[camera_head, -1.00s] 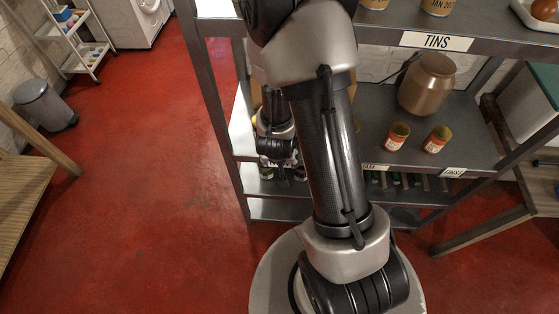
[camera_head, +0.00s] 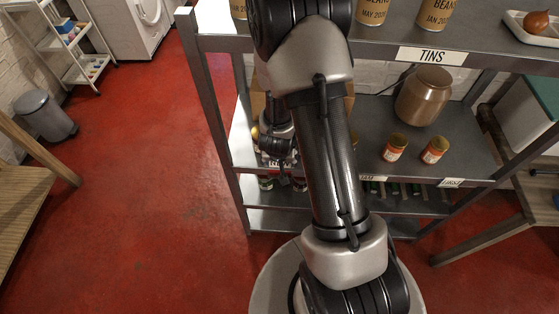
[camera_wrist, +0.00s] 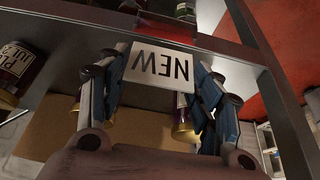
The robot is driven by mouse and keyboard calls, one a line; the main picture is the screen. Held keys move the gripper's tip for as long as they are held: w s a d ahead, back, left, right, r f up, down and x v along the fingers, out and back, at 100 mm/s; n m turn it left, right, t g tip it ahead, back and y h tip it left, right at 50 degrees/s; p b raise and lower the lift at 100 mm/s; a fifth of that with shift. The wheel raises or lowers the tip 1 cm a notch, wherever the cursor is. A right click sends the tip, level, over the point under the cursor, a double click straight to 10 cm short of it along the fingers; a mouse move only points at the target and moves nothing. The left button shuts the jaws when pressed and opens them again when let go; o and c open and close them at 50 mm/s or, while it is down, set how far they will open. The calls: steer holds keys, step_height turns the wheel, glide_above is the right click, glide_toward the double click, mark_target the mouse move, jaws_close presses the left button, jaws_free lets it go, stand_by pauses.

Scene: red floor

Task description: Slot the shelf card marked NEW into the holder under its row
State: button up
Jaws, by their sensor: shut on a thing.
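The white card marked NEW (camera_wrist: 161,67) is between the fingers of my gripper (camera_wrist: 160,88) in the wrist view, its lettering upside down there. My gripper is shut on it, close to a grey shelf edge (camera_wrist: 220,46). In the head view my gripper (camera_head: 284,170) is at the left part of the shelving's front, partly behind my arm. A white label shows beside it, too small and covered to identify. I cannot make out the empty holder, or whether the card touches it.
In the wrist view a dark jar (camera_wrist: 14,66) and a cardboard box (camera_wrist: 60,128) are near my gripper. Red floor (camera_head: 160,215) is clear at left.

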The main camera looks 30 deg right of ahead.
steer(key=shift+f+b, duration=2.45)
steer(key=shift+f, duration=0.15)
steer(key=o, duration=0.8)
steer(key=shift+v, duration=3.75)
